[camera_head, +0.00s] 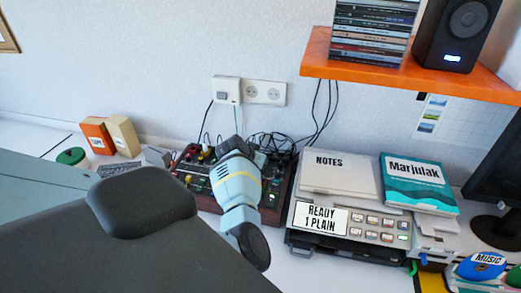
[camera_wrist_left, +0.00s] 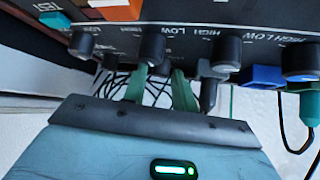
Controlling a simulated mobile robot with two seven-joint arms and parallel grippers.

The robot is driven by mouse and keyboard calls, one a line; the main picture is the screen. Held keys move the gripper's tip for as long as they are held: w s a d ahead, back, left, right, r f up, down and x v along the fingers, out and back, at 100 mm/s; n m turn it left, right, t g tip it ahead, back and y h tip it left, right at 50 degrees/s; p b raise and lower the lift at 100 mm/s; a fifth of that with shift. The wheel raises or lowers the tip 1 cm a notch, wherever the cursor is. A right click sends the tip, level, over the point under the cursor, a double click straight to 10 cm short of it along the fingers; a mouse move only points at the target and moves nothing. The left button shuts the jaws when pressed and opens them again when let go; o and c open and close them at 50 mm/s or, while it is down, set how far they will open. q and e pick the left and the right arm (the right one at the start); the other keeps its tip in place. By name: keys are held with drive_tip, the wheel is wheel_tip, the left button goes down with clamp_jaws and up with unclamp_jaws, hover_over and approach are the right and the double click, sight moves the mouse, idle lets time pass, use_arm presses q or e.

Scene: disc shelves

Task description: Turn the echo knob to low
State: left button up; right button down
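The dark console (camera_head: 277,195) with several knobs and wooden sides stands on the white desk in the head view. My light blue arm covers much of it and hides my left gripper there. In the left wrist view the console panel (camera_wrist_left: 190,42) shows a row of black knobs with HIGH and LOW marks. I cannot read an echo label. My left gripper (camera_wrist_left: 160,72) has its two green fingers apart, with the tips close to one black knob (camera_wrist_left: 152,46). Whether they touch it I cannot tell. My right gripper is not in view.
A printer (camera_head: 345,230) with notes and a book (camera_head: 418,185) stands right of the console. An orange shelf (camera_head: 400,75) holds discs and a speaker above. Orange (camera_head: 97,136) and beige boxes stand at left. Cables hang behind. In the wrist view a blue plug (camera_wrist_left: 260,77) is near the fingers.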

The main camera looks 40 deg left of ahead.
use_arm(q)
drive_tip(key=shift+c, duration=0.5)
clamp_jaws()
